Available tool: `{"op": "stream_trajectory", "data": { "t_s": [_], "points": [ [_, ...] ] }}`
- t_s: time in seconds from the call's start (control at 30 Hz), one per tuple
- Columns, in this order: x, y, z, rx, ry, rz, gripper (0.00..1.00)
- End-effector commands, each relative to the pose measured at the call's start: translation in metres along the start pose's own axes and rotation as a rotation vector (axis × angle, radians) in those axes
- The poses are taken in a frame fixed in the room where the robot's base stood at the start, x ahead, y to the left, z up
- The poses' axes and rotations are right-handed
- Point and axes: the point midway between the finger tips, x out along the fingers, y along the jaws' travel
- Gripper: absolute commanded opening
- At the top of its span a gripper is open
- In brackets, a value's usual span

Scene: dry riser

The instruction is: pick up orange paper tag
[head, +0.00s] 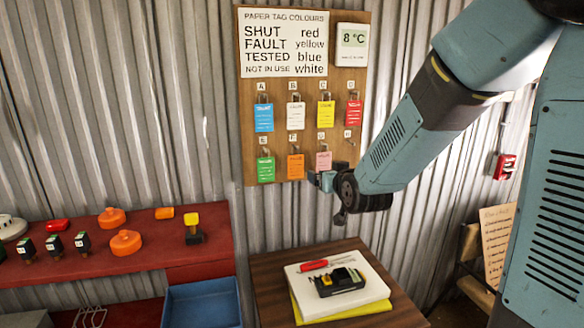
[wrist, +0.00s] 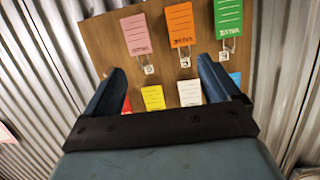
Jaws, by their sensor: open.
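The orange paper tag (head: 295,167) hangs in the lower row of a wooden board (head: 248,95), between a green tag (head: 265,169) and a pink tag (head: 323,161). The wrist view looks upside down, with the orange tag (wrist: 180,24) at the top, hanging by a small ring. My gripper (head: 318,180) is at the lower right of the board, close to the pink tag. In the wrist view my gripper (wrist: 162,75) has its two fingers apart with nothing held between them. The orange tag lies beyond the fingertips, nearer the right finger. I cannot tell the exact gap.
Blue (head: 264,117), white (head: 296,115), yellow (head: 326,114) and red (head: 353,113) tags hang above. A red shelf (head: 180,262) with several items stands left. Below the board, a wooden table (head: 270,284) holds a white case (head: 362,264). Corrugated wall surrounds the board.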

Motion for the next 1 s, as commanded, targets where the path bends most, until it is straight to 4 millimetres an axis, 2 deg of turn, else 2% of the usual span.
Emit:
{"op": "stream_trajectory", "data": {
  "t_s": [0.1,0.33,0.57,1.0],
  "points": [
    [0.020,-0.017,0.011,-0.015,0.081,-0.016,0.89],
    [0.036,-0.039,0.021,-0.033,0.208,-0.035,0.89],
    [0.048,-0.045,0.022,-0.038,0.246,-0.038,0.89],
    [0.114,-0.048,0.004,-0.039,0.246,-0.038,0.89]
  ]
}}
